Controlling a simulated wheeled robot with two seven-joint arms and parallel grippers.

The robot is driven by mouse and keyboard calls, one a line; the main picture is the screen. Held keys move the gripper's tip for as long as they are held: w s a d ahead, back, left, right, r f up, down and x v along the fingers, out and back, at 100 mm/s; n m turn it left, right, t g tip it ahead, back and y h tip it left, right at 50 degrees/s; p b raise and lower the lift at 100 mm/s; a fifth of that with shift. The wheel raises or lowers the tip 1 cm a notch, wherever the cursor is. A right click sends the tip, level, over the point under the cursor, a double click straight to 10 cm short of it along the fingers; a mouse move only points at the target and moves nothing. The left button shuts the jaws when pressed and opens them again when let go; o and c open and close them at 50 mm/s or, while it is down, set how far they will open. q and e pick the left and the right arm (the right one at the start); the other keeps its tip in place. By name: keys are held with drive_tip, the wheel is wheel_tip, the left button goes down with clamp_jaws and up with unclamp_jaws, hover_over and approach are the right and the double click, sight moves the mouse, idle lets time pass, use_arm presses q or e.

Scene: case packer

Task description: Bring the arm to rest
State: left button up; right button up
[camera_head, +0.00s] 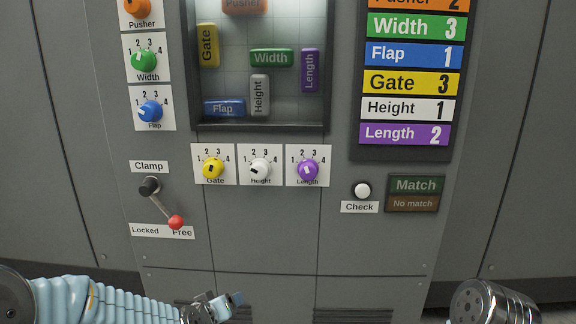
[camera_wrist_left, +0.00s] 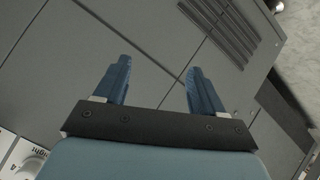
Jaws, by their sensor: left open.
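My left gripper (camera_head: 232,301) is low in the head view, in front of the lower cabinet panel, below the dials. In the left wrist view its two blue fingers (camera_wrist_left: 158,88) are apart with nothing between them, facing the grey panel. My right arm shows only as a metal link at the lower right edge of the head view; its gripper is out of the picture. The clamp lever (camera_head: 163,205) has its red knob by the word Free. The Match sign (camera_head: 415,186) is green-tinted and dim, and the No match sign (camera_head: 413,204) is below it.
Gate (camera_head: 213,169), Height (camera_head: 260,170) and Length (camera_head: 307,170) dials sit above the gripper. The Flap dial (camera_head: 150,111) and Width dial (camera_head: 144,61) are at upper left. A white Check button (camera_head: 362,190) is at right. Vent slots (camera_head: 352,316) are low on the panel.

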use_arm(q)
drive_tip(key=s+d+f+m+g, duration=0.1)
drive_tip(key=s+f+g, duration=0.1)
drive_tip(key=s+f, duration=0.35)
drive_tip(key=s+d+f+g, duration=0.1)
drive_tip(key=s+f+g, duration=0.1)
drive_tip(key=f, duration=0.7)
drive_tip(key=s+d+f+g+h+p, duration=0.1)
drive_tip(key=s+f+g, duration=0.2)
drive_tip(key=s+f, duration=0.3)
drive_tip(key=s+d+f+m+g, duration=0.1)
drive_tip(key=s+f+g, duration=0.2)
drive_tip(key=s+f, duration=0.3)
drive_tip(key=s, duration=0.5)
drive_tip(key=shift+s+d+m+h+p, duration=0.3)
drive_tip(key=shift+s+h+p, duration=0.05)
drive_tip(key=shift+h, duration=0.05)
